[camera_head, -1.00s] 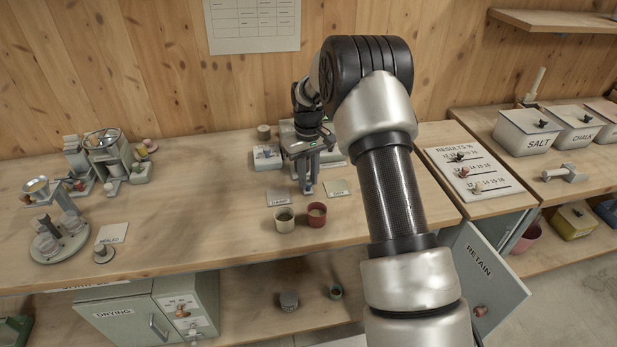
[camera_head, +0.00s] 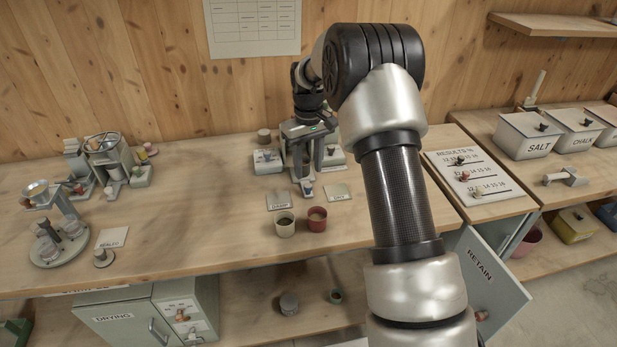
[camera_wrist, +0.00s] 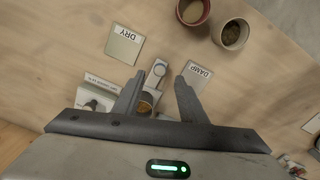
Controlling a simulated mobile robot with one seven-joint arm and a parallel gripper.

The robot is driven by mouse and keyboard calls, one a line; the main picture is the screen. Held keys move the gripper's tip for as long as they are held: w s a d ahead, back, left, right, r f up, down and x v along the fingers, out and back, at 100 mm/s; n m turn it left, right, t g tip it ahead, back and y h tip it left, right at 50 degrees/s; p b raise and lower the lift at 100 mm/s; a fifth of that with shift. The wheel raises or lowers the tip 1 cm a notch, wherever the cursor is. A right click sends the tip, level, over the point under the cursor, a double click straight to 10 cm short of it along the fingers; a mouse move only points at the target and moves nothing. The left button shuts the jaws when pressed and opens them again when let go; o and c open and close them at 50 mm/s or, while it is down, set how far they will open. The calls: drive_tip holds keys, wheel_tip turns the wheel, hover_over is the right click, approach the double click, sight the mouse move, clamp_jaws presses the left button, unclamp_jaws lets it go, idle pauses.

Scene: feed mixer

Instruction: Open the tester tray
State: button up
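The tester stands against the back of the bench, mostly hidden behind my gripper (camera_head: 306,172) in the head view. In the wrist view its narrow grey tray (camera_wrist: 157,70) with a rounded front end sticks out toward the cards. Some brownish material (camera_wrist: 147,101) shows in a round opening behind that end. My gripper (camera_wrist: 159,76) is open, with one finger on each side of the tray's line. Nothing is held. I cannot tell whether the fingers touch the tray or how high they are above it.
The DAMP card (camera_head: 279,200) and DRY card (camera_head: 337,192) lie in front of the tester. A cream cup (camera_head: 285,224) and a red cup (camera_head: 316,219) stand near the bench edge. Pale boxes flank the tester, one at left (camera_head: 267,161).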

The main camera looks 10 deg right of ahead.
wheel_tip(320, 180, up, 12)
drive_tip(key=shift+p, duration=0.35)
drive_tip(key=s+r+m+t+p, duration=0.1)
drive_tip(key=s+r+t+p, duration=0.2)
drive_tip(key=s+r, duration=1.25)
drive_tip(key=s+m+t+p, duration=0.2)
drive_tip(key=s+p, duration=0.1)
drive_tip(key=s, duration=1.7)
drive_tip(key=shift+a+m+t, duration=0.25)
drive_tip(key=shift+m+t, duration=0.05)
